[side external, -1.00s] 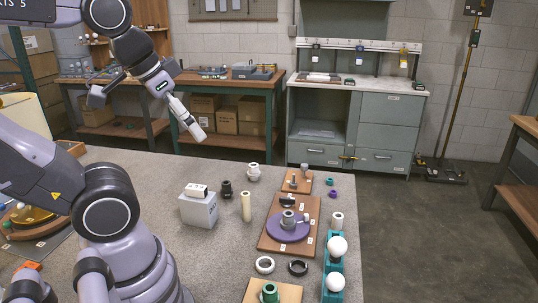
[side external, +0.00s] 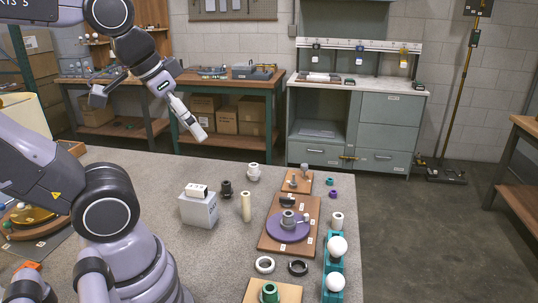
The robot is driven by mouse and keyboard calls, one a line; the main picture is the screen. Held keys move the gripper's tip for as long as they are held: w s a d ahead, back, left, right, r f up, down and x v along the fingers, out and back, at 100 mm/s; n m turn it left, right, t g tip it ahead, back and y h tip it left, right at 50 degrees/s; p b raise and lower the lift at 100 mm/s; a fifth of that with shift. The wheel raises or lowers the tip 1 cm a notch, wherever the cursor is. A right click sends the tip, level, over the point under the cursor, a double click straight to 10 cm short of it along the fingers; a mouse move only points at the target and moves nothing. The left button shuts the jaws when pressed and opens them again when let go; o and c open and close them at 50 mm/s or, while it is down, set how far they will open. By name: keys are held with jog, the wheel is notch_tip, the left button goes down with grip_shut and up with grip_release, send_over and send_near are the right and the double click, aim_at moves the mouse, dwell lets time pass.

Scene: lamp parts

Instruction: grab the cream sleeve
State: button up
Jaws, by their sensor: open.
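A tall, slim cream cylinder (side external: 246,207), which looks like the cream sleeve, stands upright on the grey table in the side external view. A shorter cream tube (side external: 337,221) with a dark opening on top stands farther right. I cannot tell for certain which one is the sleeve. My gripper (side external: 201,136) is in the air, up and to the left of the tall cylinder, pointing down and right. It is open, with nothing visible in it and touching nothing. Its fingers are small in this view.
A grey box (side external: 199,211) stands left of the tall cylinder, with a black fitting (side external: 226,189) and a white fitting (side external: 253,173) behind. A wooden board (side external: 270,244) with a purple disc (side external: 283,231) lies right. A teal holder (side external: 326,266) carries white globes. Rings lie in front.

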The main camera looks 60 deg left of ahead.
jog(key=w+a+f+m+g+y, duration=0.4)
jog(key=a+f+m+g+y, duration=0.15)
jog(key=f+y, duration=0.2)
jog(key=w+a+f+m+g+y, duration=0.4)
jog(key=a+f+y, duration=0.3)
jog(key=y, duration=0.1)
jog(key=w+f+m+t+y, duration=0.3)
jog(key=w+f+m+t, duration=0.2)
jog(key=f+m+t, duration=0.25)
jog(key=m+t+h, duration=0.4)
jog(key=m+t, duration=0.3)
jog(key=m, duration=0.1)
send_near(245, 200)
jog(key=shift+v, duration=1.15)
jog(key=shift+w+f, duration=0.15)
jog(key=shift+w, duration=0.05)
jog(key=x, duration=1.3)
jog(key=shift+a, duration=0.25)
